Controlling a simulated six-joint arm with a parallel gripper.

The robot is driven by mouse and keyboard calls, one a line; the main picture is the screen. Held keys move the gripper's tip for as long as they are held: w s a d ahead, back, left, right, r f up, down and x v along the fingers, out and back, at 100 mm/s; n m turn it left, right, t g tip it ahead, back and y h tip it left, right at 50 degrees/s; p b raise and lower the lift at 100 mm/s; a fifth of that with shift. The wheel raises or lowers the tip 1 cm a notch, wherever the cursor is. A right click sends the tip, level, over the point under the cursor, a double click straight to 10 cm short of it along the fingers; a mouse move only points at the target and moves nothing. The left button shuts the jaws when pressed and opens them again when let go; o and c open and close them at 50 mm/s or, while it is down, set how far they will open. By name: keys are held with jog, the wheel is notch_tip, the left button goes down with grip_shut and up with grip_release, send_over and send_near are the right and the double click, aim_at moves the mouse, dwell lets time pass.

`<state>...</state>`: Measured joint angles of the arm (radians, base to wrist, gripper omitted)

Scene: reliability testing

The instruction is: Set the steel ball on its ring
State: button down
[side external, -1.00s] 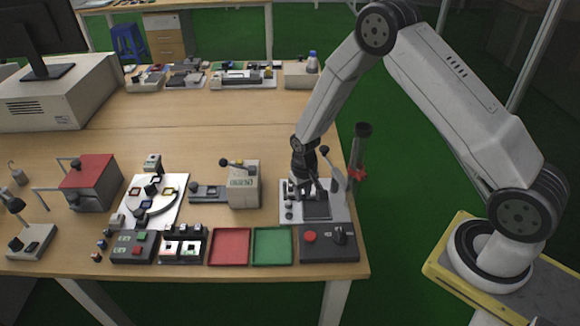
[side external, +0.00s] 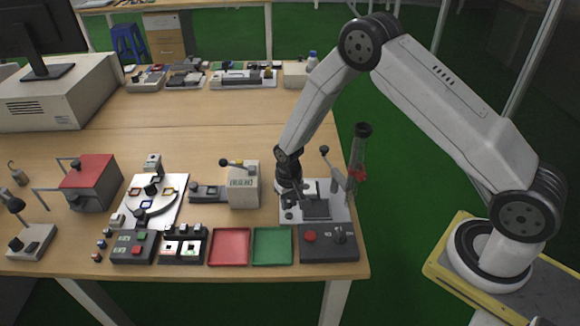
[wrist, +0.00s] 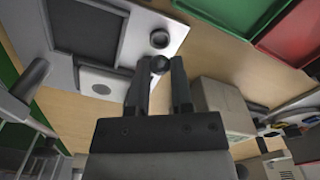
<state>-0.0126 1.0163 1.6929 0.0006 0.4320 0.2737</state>
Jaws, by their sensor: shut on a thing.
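My gripper (wrist: 159,72) is shut on a small dark, shiny ball, the steel ball (wrist: 160,64), held between the fingertips in the wrist view. Just beyond it, a round dark ring-like piece (wrist: 159,39) lies on the pale plate (wrist: 178,27). The gap between ball and ring is hard to judge. In the side external view my gripper (side external: 289,207) is low over the left edge of the white plate (side external: 340,213). The ball cannot be made out there, and the gripper covers part of that edge.
The plate carries a dark square (side external: 316,208) and upright levers (side external: 334,164). A beige box (side external: 244,185) stands close to the left of my gripper. A green tray (side external: 272,246), a red tray (side external: 229,246) and a dark control box (side external: 328,243) lie in front.

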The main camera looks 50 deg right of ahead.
aim_at(289, 204)
jog(key=shift+f, duration=1.15)
jog(key=shift+f, duration=0.5)
dwell(1.1)
jog(key=shift+c, duration=2.2)
grip_release()
jog(key=shift+r, duration=0.25)
jog(key=shift+r, duration=2.75)
